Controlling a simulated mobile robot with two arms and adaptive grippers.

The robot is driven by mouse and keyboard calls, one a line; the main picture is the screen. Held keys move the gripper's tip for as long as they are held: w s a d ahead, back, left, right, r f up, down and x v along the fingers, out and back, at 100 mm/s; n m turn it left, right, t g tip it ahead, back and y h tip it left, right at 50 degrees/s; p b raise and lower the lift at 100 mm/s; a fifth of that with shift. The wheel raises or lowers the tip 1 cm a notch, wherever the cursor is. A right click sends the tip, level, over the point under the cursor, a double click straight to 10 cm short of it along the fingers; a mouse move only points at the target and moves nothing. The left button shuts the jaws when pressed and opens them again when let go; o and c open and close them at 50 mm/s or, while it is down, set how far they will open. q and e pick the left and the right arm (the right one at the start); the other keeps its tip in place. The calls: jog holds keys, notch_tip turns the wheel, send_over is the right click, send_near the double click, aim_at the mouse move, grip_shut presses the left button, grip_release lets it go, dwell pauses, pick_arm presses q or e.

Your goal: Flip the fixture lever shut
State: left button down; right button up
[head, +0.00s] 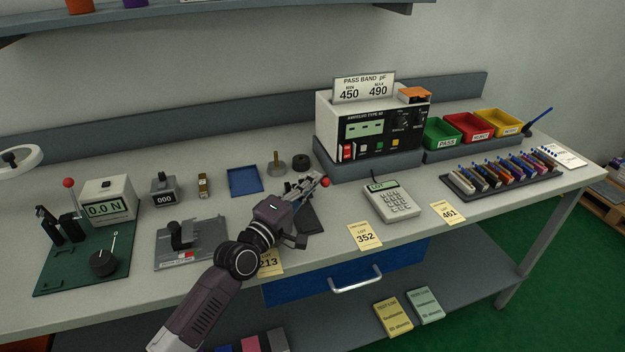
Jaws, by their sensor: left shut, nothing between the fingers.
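My left gripper (318,183) reaches in from the bottom, over the middle of the bench. Its fingers look shut and empty. A small red ball knob (326,181) shows right at its fingertips; whether they touch I cannot tell. A dark flat piece (309,219) shows partly beneath the gripper; it may be the fixture, and most of it is hidden. The lever's shaft is hidden, so its position cannot be told. My right gripper is not in view.
The meter (373,129) stands behind the gripper to the right.

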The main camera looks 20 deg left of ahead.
pick_arm(q)
jog(key=shift+s+d+f, duration=0.1)
jog(key=shift+s+f, duration=0.1)
jog(key=shift+f, duration=0.05)
jog(key=shift+s+f, duration=0.15)
jog(key=shift+s, duration=0.1)
jog(key=v, duration=1.1)
jog(key=shift+a+r, duration=0.25)
jog(key=shift+r, duration=0.15)
